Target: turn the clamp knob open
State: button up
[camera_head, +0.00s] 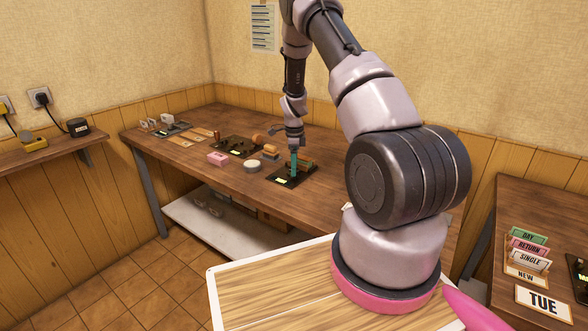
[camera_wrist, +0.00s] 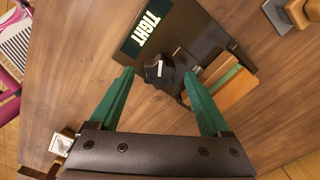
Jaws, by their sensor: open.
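The clamp knob (camera_wrist: 158,70) is a small black knob with a white mark on top, in the wrist view. It stands on a dark base plate (camera_wrist: 213,33) that bears a green label reading TIGHT (camera_wrist: 147,29). An orange and green block (camera_wrist: 228,85) sits on the same plate beside the knob. My gripper (camera_wrist: 161,82) has two green fingers spread apart, one on each side of the knob, with visible gaps. In the head view my gripper (camera_head: 294,160) points down over the small dark plate (camera_head: 291,180) on the wooden table; the knob is hard to make out there.
A second table at right holds a TUE card (camera_head: 543,303). The table's front area is clear.

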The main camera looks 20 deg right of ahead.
jog(key=shift+f, duration=0.75)
grip_shut()
